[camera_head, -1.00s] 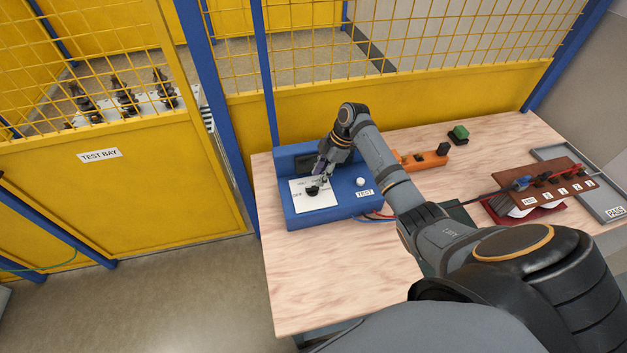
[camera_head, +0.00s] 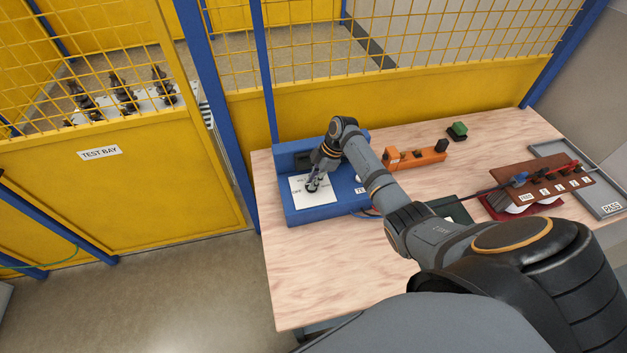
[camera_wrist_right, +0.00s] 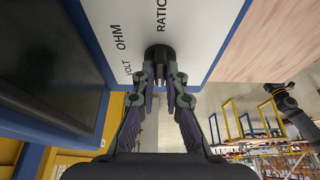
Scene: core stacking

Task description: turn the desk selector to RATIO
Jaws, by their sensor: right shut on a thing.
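The desk selector is a black knob (camera_wrist_right: 158,52) on a white panel (camera_head: 301,195) set into a blue test box (camera_head: 325,212) at the left of the bench. In the right wrist view the panel (camera_wrist_right: 195,25) carries the words VOLT, OHM and RATIO around the knob. My right gripper (camera_head: 313,187) reaches down onto the panel and covers the knob in the head view. In the wrist view its fingertips (camera_wrist_right: 161,84) are closed on the knob. I cannot tell which label the knob points to. My left gripper is not in view.
An orange block (camera_head: 415,160) and a green-topped block (camera_head: 457,131) stand further right on the bench. A brown board (camera_head: 540,185) with clips and a grey PASS tray (camera_head: 605,208) lie at the right. A yellow fence (camera_head: 400,105) rises behind. The front left bench is bare.

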